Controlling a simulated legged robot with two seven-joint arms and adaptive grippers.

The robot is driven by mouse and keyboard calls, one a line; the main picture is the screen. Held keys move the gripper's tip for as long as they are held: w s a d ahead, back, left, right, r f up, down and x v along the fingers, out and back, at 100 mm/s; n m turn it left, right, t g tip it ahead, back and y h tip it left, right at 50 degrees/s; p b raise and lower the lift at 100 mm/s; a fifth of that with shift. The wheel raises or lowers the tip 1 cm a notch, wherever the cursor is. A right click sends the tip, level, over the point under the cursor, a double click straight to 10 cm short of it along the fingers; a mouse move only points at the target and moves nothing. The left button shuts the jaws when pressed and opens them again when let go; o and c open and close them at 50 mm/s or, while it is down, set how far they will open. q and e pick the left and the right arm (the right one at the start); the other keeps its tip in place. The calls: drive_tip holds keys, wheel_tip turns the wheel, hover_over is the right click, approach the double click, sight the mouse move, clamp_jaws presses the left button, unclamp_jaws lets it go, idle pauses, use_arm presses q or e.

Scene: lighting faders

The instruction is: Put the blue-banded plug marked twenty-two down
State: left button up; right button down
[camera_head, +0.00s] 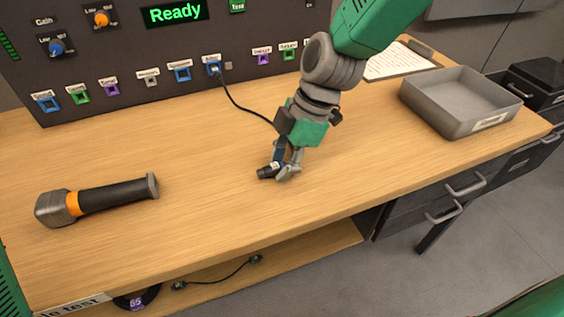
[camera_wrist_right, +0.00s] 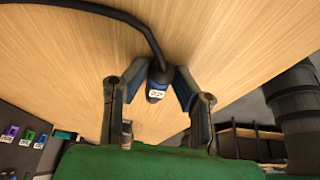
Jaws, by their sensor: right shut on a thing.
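The blue-banded plug (camera_head: 268,171) is dark, with a small white label. It is at or just above the wooden tabletop (camera_head: 210,190); I cannot tell whether it touches. My right gripper (camera_head: 283,170) is shut on it. In the right wrist view the plug (camera_wrist_right: 157,84) sits between the two fingertips (camera_wrist_right: 160,76), and its label appears turned and hard to read. A black cable (camera_head: 240,105) runs from a blue socket (camera_head: 214,67) in the panel to the right gripper. My left gripper is not in view.
A flashlight (camera_head: 110,195) with an orange ring lies at the left. A grey tray (camera_head: 450,122) and a clipboard (camera_head: 395,62) stand at the back right. The dark panel (camera_head: 120,55) with coloured sockets and a "Ready" display is behind. The tabletop's middle is clear.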

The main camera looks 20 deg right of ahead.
drive_tip(key=shift+s+d+f, duration=0.1)
drive_tip(key=shift+s+f, duration=0.1)
drive_tip(key=shift+f, duration=0.2)
drive_tip(key=c, duration=1.5)
unclamp_jaws()
drive_tip(key=shift+o, duration=1)
drive_tip(key=shift+f, duration=0.15)
drive_tip(key=shift+w+a, duration=0.2)
drive_tip(key=shift+d, duration=0.1)
